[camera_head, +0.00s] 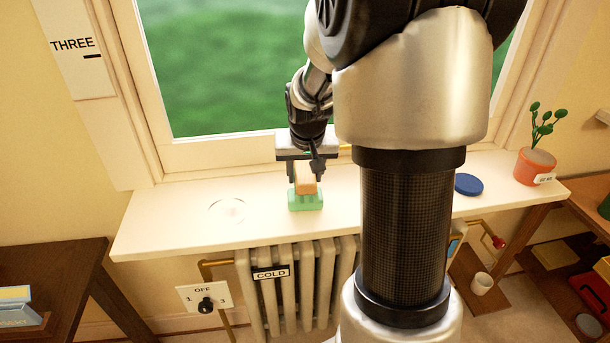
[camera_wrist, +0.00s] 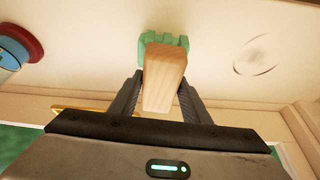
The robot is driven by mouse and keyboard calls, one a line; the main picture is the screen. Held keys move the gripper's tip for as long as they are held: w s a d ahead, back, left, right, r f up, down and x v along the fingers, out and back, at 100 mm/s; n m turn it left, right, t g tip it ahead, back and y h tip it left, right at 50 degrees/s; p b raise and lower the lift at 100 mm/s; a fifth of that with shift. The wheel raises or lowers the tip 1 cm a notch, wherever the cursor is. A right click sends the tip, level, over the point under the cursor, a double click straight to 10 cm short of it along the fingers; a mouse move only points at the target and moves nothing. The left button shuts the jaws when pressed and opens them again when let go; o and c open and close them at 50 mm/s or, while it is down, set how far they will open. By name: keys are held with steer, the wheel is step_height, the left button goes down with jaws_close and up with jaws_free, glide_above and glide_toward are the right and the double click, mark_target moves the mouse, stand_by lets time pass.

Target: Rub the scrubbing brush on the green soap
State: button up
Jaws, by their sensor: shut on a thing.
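My gripper (camera_head: 304,172) is low over the white window sill and shut on a wooden block, the scrubbing brush (camera_head: 306,186). In the wrist view the brush (camera_wrist: 164,80) stands out between the two dark fingers (camera_wrist: 161,88). A green ridged block, which looks like the green soap (camera_head: 305,203), is directly under the brush on the sill. It also shows beyond the brush's end in the wrist view (camera_wrist: 150,42). I cannot tell if the two touch or only overlap in view. The brush's underside is hidden.
The sill (camera_head: 165,225) has a faint ring mark (camera_head: 229,210) left of the soap. A blue disc (camera_head: 468,184) and a potted plant (camera_head: 535,165) are to the right. A red-and-blue round thing (camera_wrist: 20,42) shows in the wrist view. A radiator (camera_head: 306,285) is below.

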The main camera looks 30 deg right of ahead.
mark_target(304, 166)
steer(key=shift+r+p, duration=1.4)
steer(key=shift+r, duration=0.95)
